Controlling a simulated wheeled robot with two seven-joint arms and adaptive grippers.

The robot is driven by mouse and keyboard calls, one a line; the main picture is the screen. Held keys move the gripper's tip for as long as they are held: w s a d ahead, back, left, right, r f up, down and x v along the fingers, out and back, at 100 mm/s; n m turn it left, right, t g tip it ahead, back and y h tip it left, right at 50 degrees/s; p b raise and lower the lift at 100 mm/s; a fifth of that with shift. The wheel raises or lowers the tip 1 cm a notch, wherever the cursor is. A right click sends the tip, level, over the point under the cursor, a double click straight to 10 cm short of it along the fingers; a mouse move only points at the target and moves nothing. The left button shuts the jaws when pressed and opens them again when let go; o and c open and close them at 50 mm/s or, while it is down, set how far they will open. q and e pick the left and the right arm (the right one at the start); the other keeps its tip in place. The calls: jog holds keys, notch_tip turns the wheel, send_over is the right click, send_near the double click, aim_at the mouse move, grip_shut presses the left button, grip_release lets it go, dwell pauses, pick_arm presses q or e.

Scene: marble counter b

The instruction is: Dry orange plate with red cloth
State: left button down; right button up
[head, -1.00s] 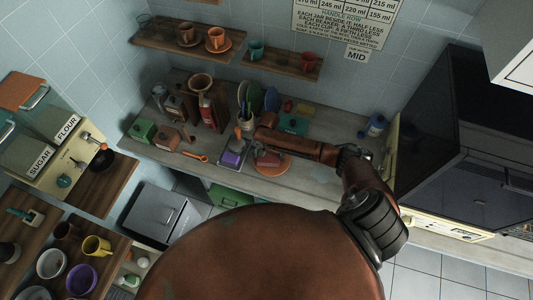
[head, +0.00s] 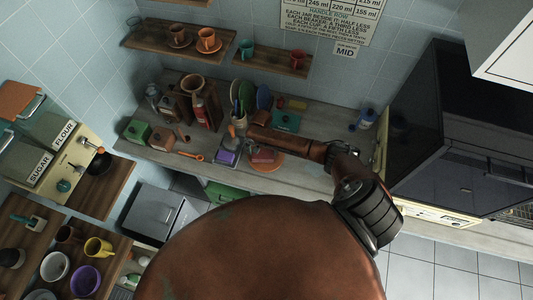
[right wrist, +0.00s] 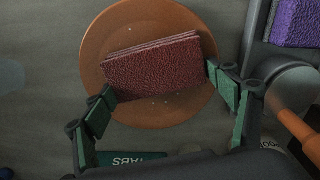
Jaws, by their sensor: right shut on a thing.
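The orange plate (head: 276,165) lies flat on the counter near its front edge. It fills the middle of the right wrist view (right wrist: 150,119). The red cloth (head: 263,155) is a folded, rough-textured dark red pad, seen lying over the middle of the plate in the right wrist view (right wrist: 155,68). My right gripper (right wrist: 160,80) is shut on the cloth, one finger at each end of it. A few small pale specks show on the plate around the cloth. In the head view my right arm partly hides the plate area. My left gripper is not in view.
A purple sponge in a grey holder (head: 226,158) stands left of the plate. An orange spoon (head: 190,155) lies farther left. A dish rack with plates (head: 250,97) and a teal box (head: 286,121) stand behind. The counter right of the plate is mostly clear.

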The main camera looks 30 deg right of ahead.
aim_at(270, 151)
jog(key=shift+w+a+f, duration=0.1)
jog(key=shift+w+a, duration=0.25)
jog(key=shift+a, duration=0.05)
jog(key=shift+w+d, duration=0.6)
jog(key=shift+d, duration=0.3)
jog(key=shift+s+d+r+p, duration=0.15)
jog(key=shift+s+d+p, duration=0.2)
jog(key=shift+s+p, duration=0.2)
jog(key=shift+s+d+r+p, duration=0.15)
jog(key=shift+s+d+p, duration=0.2)
jog(key=shift+p, duration=0.2)
jog(key=shift+s+d+p, duration=0.45)
jog(key=shift+s+p, duration=0.3)
jog(key=shift+p, duration=0.05)
jog(key=shift+f, duration=0.15)
jog(key=shift+f, duration=0.1)
